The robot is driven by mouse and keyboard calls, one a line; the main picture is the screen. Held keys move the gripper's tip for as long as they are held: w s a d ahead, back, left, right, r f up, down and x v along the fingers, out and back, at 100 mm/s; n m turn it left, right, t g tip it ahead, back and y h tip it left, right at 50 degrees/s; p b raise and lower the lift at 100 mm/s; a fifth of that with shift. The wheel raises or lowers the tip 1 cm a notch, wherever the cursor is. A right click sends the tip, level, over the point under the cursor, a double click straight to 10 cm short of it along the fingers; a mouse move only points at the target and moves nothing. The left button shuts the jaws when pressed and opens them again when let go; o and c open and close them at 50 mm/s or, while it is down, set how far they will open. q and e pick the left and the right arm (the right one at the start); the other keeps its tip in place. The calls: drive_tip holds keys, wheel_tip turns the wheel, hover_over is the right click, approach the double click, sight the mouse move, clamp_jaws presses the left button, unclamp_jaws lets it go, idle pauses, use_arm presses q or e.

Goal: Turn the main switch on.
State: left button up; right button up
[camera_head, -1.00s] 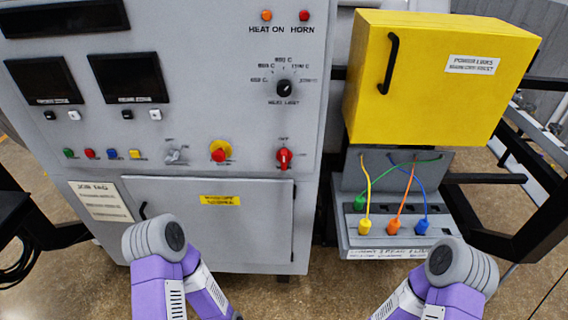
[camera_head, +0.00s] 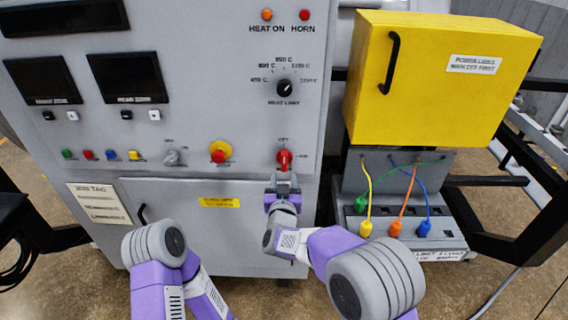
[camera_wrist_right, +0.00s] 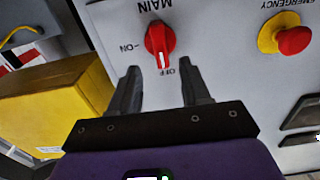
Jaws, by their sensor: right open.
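The main switch (camera_head: 284,158) is a red rotary knob on the grey furnace panel. In the right wrist view, which shows it upside down, the knob (camera_wrist_right: 160,42) has a white mark pointing at OFF, with ON to its left. My right gripper (camera_head: 284,180) is just below the knob in the head view, its fingers toward the panel. In the wrist view the gripper (camera_wrist_right: 158,76) is open and empty, with the knob just beyond the gap between its fingertips, apparently not touching. My left gripper is out of view; only part of that arm shows.
A red emergency button on a yellow base (camera_head: 219,152) sits left of the switch. A yellow box (camera_head: 430,75) juts out to the right, above a socket strip with coloured cables (camera_head: 400,228). A cabinet door (camera_head: 170,240) lies below the panel.

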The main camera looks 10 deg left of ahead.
sight(284, 162)
drive_tip(key=shift+w+a+r, duration=0.1)
drive_tip(key=shift+w+a, duration=0.1)
drive_tip(key=shift+w, duration=1.7)
drive_tip(key=shift+w+a+r, duration=0.1)
drive_tip(key=shift+w+a, duration=0.05)
drive_tip(key=shift+w, duration=1.75)
drive_tip(key=shift+f, duration=0.1)
clamp_jaws()
